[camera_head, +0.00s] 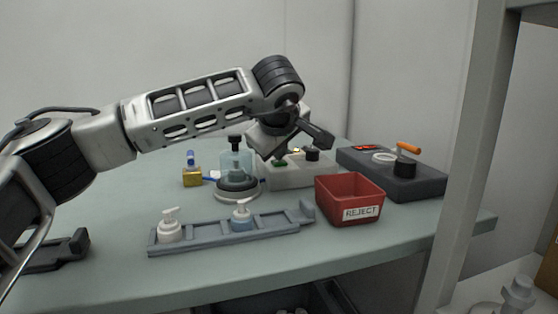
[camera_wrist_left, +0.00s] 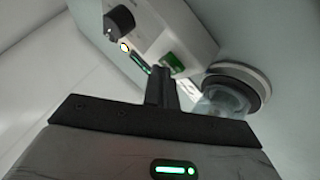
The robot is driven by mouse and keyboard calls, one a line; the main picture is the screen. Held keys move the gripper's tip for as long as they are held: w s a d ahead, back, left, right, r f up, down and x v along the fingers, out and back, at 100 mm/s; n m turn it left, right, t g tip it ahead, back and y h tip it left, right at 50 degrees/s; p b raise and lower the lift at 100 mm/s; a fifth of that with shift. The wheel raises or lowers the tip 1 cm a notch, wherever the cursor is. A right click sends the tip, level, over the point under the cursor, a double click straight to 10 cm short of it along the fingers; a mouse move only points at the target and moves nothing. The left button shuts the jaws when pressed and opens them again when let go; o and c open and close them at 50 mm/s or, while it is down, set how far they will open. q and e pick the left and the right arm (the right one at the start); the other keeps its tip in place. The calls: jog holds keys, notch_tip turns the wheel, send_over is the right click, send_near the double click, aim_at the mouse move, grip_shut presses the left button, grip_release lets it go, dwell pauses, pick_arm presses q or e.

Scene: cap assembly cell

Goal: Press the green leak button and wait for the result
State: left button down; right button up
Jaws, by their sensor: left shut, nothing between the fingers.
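The leak tester is a pale box (camera_head: 291,175) at the back middle of the table, with a black knob (camera_wrist_left: 119,19) and a green button (camera_wrist_left: 172,62) on its top. My left gripper (camera_head: 272,157) is shut and empty, pointing down at the tester. In the left wrist view its fingertips (camera_wrist_left: 161,74) are right by the green button; I cannot tell whether they touch it. A clear chamber (camera_head: 236,162) with a black top stands left of the tester on a round base. A small lamp (camera_wrist_left: 124,47) and a green strip (camera_wrist_left: 139,62) glow on the tester. My right gripper is not in view.
A red REJECT bin (camera_head: 350,199) stands in front right of the tester. A grey rack (camera_head: 190,240) holds two pump caps.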

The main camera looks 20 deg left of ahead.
aim_at(280, 163)
pick_arm(q)
jog(key=shift+r+p, duration=0.65)
jog(key=shift+p, duration=0.05)
jog(key=shift+r, duration=0.15)
jog(key=shift+r, duration=0.2)
notch_tip(280, 163, up, 5)
jog(key=p, duration=0.4)
jog(key=shift+f, duration=0.2)
